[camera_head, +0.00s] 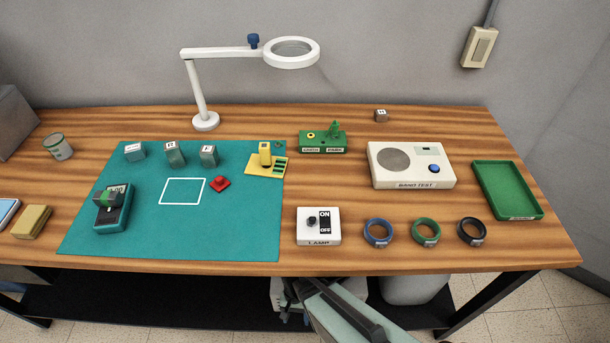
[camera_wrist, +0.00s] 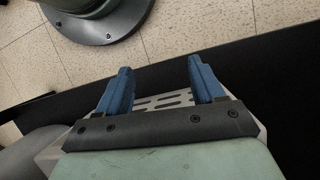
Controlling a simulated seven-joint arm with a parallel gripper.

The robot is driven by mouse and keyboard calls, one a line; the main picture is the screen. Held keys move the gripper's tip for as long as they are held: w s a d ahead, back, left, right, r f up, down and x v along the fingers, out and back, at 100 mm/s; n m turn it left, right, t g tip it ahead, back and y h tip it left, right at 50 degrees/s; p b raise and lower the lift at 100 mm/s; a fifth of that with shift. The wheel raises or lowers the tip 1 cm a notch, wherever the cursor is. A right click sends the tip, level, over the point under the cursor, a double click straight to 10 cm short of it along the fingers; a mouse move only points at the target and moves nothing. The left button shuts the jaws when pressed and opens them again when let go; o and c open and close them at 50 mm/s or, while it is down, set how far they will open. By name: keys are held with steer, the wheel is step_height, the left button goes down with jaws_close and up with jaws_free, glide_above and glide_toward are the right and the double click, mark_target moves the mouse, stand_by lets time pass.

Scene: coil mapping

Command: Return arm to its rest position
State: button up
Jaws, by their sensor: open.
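My gripper shows in the wrist view (camera_wrist: 160,85) with its two blue fingers apart and nothing between them. It points down toward the tiled floor and a dark surface. In the head view my arm comes in at the bottom, in front of and below the table's front edge. The fingertips are hidden there. My gripper touches none of the things on the wooden table (camera_head: 540,235).
On the table are a teal mat (camera_head: 150,235), a lamp switch box (camera_head: 318,228), blue (camera_head: 378,233), green (camera_head: 425,231) and black (camera_head: 472,231) rings, a band test box (camera_head: 411,166), a green tray (camera_head: 507,190) and a magnifier lamp (camera_head: 205,121).

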steer(key=s+d+r, duration=0.1)
steer(key=s+d, duration=0.2)
steer(key=d, duration=0.3)
steer(key=s+d+r+n+g, duration=0.1)
steer(key=s+d+r, duration=0.1)
steer(key=d, duration=0.5)
steer(key=s+d+r+g, duration=0.1)
steer(key=s+d, duration=0.3)
steer(key=d, duration=0.3)
steer(key=shift+s+r, duration=0.2)
